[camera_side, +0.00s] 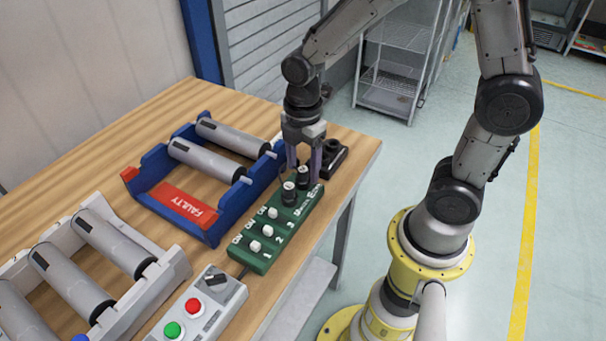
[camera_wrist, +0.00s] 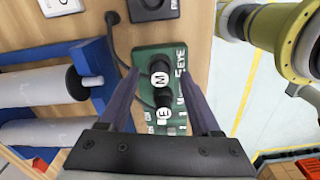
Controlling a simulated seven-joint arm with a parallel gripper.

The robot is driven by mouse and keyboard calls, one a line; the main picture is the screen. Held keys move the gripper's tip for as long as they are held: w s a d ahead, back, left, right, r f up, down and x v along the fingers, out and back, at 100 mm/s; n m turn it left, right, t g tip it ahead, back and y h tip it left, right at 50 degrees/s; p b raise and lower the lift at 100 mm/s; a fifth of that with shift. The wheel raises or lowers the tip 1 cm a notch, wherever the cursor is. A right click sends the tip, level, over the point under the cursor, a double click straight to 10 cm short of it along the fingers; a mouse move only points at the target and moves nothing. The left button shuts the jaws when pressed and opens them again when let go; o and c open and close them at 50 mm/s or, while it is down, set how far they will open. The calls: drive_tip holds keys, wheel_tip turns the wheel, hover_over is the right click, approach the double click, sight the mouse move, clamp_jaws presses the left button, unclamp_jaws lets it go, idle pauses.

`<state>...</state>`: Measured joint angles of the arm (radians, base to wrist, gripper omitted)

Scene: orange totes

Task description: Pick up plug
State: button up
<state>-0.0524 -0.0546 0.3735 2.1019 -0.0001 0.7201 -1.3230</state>
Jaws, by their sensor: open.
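Two black plugs with round white labels stand upright on the green box (camera_side: 262,245). In the side view the far plug (camera_side: 303,178) is at my gripper's fingertips and the near plug (camera_side: 289,195) is just in front of them. In the wrist view one plug is marked M (camera_wrist: 159,66) and the other appears marked E (camera_wrist: 165,101). My gripper (camera_side: 303,167) points down over the box's far end, open. In the wrist view its two fingers (camera_wrist: 158,76) lie on either side of the plugs, with visible gaps. Finger depth is unclear.
A blue rack (camera_side: 150,160) with grey rollers and a red FAULTY label stands left of the box. A white rack (camera_side: 165,275) with rollers and a control box (camera_side: 215,305) with red and green buttons are nearer. A black fixture (camera_side: 333,158) sits behind the gripper.

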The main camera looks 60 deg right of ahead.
sight(302, 169)
clamp_jaws()
idle(0.4)
drive_tip(key=shift+r, duration=0.5)
wheel_tip(302, 169, up, 2)
drive_tip(key=shift+r, duration=0.1)
drive_tip(key=s+r, duration=0.9)
drive_tip(key=s, duration=0.5)
drive_tip(key=shift+d+r, duration=0.35)
drive_tip(key=shift+r, duration=0.05)
